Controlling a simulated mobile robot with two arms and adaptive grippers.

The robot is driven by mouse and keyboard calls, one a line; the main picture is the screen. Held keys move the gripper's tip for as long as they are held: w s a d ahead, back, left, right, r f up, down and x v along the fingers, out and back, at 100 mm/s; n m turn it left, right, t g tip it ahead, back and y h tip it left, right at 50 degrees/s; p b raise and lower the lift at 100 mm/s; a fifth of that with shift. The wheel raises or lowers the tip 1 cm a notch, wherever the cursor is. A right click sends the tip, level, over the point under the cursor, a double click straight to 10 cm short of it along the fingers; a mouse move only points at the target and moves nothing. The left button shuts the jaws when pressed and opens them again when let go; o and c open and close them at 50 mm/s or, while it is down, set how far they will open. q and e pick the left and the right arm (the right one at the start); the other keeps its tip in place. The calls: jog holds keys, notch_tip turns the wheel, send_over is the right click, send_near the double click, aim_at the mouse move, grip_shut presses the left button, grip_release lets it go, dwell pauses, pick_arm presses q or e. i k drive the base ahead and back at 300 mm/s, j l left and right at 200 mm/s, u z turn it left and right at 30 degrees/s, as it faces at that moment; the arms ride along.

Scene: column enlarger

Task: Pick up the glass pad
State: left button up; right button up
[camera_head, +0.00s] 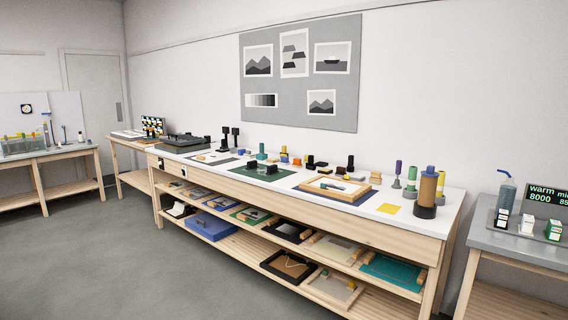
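I cannot say for sure which thing is the glass pad. A flat yellow square (389,208) lies on the right part of the long bench top, left of a tall brown bottle (427,189) with a dark base. A wooden frame (336,187) lies on a dark blue mat left of the yellow square, with a small dark and teal tool on it. A dark green mat (262,171) with dark blocks on it lies further left. Neither of my grippers is in view.
The long bench (330,225) stands along the wall, with trays and frames on its lower shelf. Small coloured objects line its back edge. A grey side table (510,244) stands at right, another bench (50,157) at far left. The grey floor (120,260) in front is clear.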

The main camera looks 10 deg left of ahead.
aim_at(284, 159)
jog(key=i+j+u, duration=0.35)
jog(key=i, duration=0.25)
jog(key=i+u, duration=0.35)
jog(key=i, duration=0.2)
jog(key=i+z, duration=0.1)
jog(key=i, duration=0.6)
jog(key=i+j+z, duration=0.1)
jog(key=i, duration=0.6)
jog(key=i+j+z, duration=0.15)
jog(key=i+z, duration=0.2)
jog(key=z, duration=0.15)
jog(key=i+j+z, duration=0.3)
jog(key=z, duration=0.2)
jog(key=i+j+z, duration=0.45)
jog(key=k+l, duration=0.05)
jog(key=k, duration=0.05)
